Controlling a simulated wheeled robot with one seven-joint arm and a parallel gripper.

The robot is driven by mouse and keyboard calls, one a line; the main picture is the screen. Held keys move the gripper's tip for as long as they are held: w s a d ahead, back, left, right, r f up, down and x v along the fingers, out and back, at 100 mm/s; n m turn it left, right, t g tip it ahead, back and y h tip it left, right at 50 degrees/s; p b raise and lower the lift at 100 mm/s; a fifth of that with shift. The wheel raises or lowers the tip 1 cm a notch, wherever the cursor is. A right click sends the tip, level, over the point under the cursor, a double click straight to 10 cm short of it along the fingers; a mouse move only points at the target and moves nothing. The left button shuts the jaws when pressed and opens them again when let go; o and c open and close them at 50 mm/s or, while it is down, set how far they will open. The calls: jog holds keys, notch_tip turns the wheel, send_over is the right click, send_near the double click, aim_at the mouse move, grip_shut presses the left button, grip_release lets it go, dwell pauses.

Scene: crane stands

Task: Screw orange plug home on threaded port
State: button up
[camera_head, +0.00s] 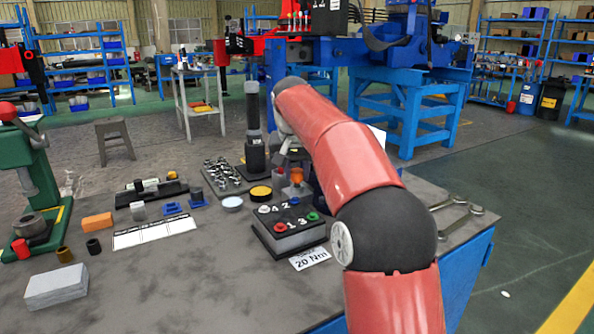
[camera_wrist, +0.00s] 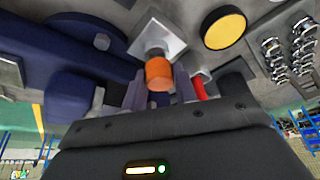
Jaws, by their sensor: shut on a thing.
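The orange plug (camera_wrist: 159,74) is a short cylinder in the middle of the wrist view, between the two fingers of my gripper (camera_wrist: 160,90), which is shut on it. The plug lines up with the threaded port (camera_wrist: 155,51), a grey stub on a pale square plate (camera_wrist: 175,38). The plug's edge meets the stub, but I cannot tell how far the threads are engaged. In the head view an orange piece (camera_head: 296,175) shows beside my red arm, behind the numbered box. My arm hides most of the gripper there.
The numbered box (camera_head: 285,241) with coloured caps stands in front, with a 20 Nm card (camera_head: 310,258). A yellow disc (camera_head: 260,192), a tray of metal parts (camera_head: 222,174) and a black post (camera_head: 254,125) stand to the left. Wrenches (camera_head: 460,217) lie right of my arm.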

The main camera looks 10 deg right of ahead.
jog(key=shift+f+b, duration=0.45)
jog(key=shift+f, duration=0.25)
jog(key=shift+r+p, duration=0.25)
jog(key=shift+p, duration=0.65)
dwell(0.9)
jog(key=shift+f, duration=0.3)
dwell(0.6)
jog(key=o, duration=1)
jog(key=shift+c, duration=0.2)
jog(key=shift+p+v, duration=1.6)
jog(key=shift+v, duration=0.85)
jog(key=shift+r, duration=0.1)
